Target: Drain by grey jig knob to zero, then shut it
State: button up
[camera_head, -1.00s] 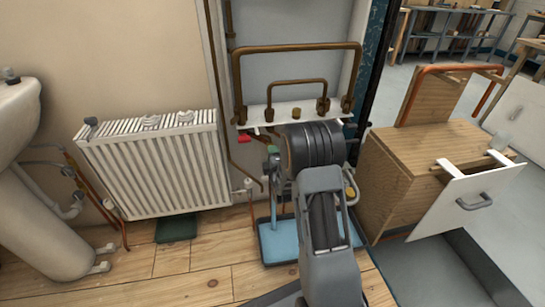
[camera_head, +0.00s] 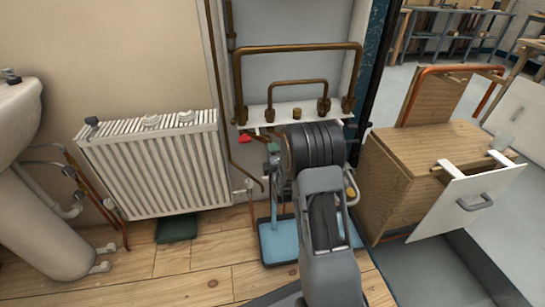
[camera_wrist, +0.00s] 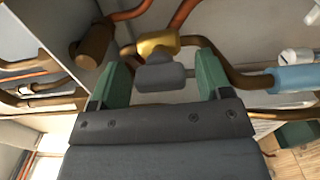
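In the wrist view, a grey knob (camera_wrist: 160,77) sits in front of a brass valve body (camera_wrist: 157,43) on a copper pipe. My gripper (camera_wrist: 162,72) has its two green fingers apart, one on each side of the knob. Gaps show between the knob and both fingers, so it does not look gripped. In the head view, my own wrist and arm hide the knob and most of the gripper. No gauge reading can be made out in either view.
A blue tray (camera_head: 275,243) lies on the floor below my arm. A white radiator (camera_head: 160,170) is on the left wall, a wooden cabinet (camera_head: 400,190) close on the right. Copper pipes (camera_head: 300,48) rise behind. In the wrist view, pipes run close around the fingers.

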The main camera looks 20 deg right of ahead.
jog(key=s+a+p, duration=0.2)
jog(key=s+p, duration=0.1)
jog(key=s, duration=1)
jog(key=shift+s+a, duration=0.25)
jog(key=shift+a, duration=0.1)
jog(key=a+r+m+g+y+p, duration=0.1)
jog(key=a+r+m+g+p, duration=0.2)
jog(key=r+p, duration=0.9)
jog(key=a+r+m+g+y+p, duration=0.1)
jog(key=r+m+g+p, duration=0.25)
jog(key=r+p, duration=0.8)
jog(key=s+a+r+m+g+p, duration=0.2)
jog(key=s+r+p, duration=0.3)
jog(key=r, duration=0.4)
jog(key=s+a+r+m+g+y+p, duration=0.1)
jog(key=s+r+m+g+p, duration=0.2)
jog(key=r, duration=0.7)
jog(key=s+a+r+m+g+p, duration=0.2)
jog(key=s+r+m+p, duration=0.2)
jog(key=s+r+p, duration=0.4)
notch_tip(320, 180, up, 2)
jog(key=shift+s+a, duration=0.15)
jog(key=shift+a, duration=0.2)
jog(key=shift+m+g, duration=0.25)
